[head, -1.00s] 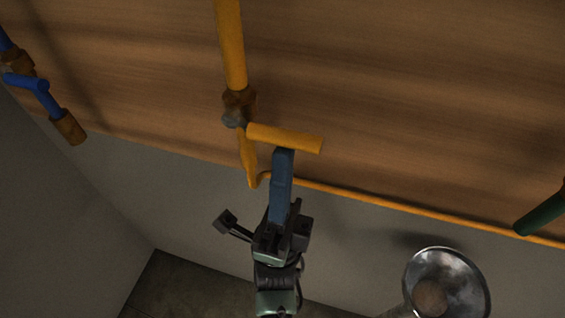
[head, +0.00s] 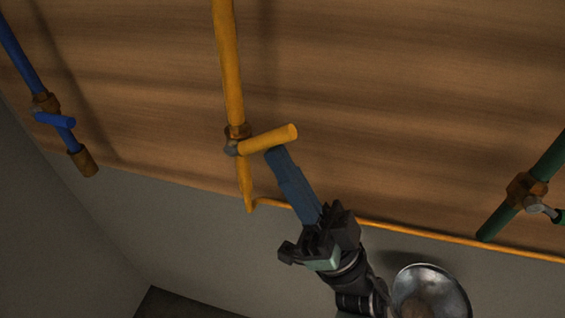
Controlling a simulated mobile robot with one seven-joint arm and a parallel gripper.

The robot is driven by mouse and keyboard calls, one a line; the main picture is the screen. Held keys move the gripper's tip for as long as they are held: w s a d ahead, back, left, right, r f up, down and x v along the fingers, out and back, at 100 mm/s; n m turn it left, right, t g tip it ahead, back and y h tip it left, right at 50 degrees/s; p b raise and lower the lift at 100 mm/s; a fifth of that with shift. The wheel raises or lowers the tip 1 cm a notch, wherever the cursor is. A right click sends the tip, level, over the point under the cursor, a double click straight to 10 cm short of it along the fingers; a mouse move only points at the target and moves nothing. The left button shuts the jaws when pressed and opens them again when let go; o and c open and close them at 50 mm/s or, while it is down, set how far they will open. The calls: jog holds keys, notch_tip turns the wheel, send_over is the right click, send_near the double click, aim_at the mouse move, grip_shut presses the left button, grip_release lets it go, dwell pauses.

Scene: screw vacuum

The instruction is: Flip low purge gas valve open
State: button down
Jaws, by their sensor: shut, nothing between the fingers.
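A yellow valve handle (head: 270,140) sticks out to the right and slightly up from a brown valve body (head: 236,132) on the yellow pipe (head: 229,60). The pipe runs down the wood-panelled wall. My gripper (head: 276,154) is shut and empty, its blue fingers together. The fingertips are just below the handle's middle and outer part, touching or very close; I cannot tell which. No label shows which gas the valve serves.
A blue pipe with its own valve handle (head: 55,119) is at the left. A green pipe with a valve (head: 525,190) is at the right. A thin yellow line (head: 420,236) runs right along the wall's lower edge. A round metal object (head: 430,290) is at lower right.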

aim_at(276, 138)
notch_tip(276, 138, up, 3)
jog(key=n+g+h+p, duration=0.1)
jog(key=n+g+p, duration=0.1)
jog(key=p, duration=0.3)
jog(key=shift+g, duration=0.6)
jog(key=r+g+h+p, duration=0.1)
jog(key=p, duration=0.2)
jog(key=a+r+n+g+h+p, duration=0.1)
jog(key=p, duration=0.3)
jog(key=shift+w+n+g+p, duration=0.15)
jog(key=shift+n+g+p, duration=0.15)
jog(key=shift+g, duration=0.1)
jog(key=h+p, duration=0.1)
jog(key=p, duration=0.2)
jog(key=shift+w+a+r+g+h+p, duration=0.1)
jog(key=shift+a+r+g+h+p, duration=0.2)
jog(key=shift+r+g+h, duration=0.1)
jog(key=p, duration=0.2)
jog(key=n+g+h+p, duration=0.1)
jog(key=shift+w+a+r+p, duration=0.1)
jog(key=shift+a+r+p, duration=0.05)
jog(key=shift+a+p, duration=0.25)
jog(key=shift+w+a+h+p, duration=0.1)
jog(key=shift+a+h+p, duration=0.2)
jog(key=shift+p, duration=0.6)
jog(key=shift+a+p, duration=0.1)
jog(key=shift+p, duration=0.3)
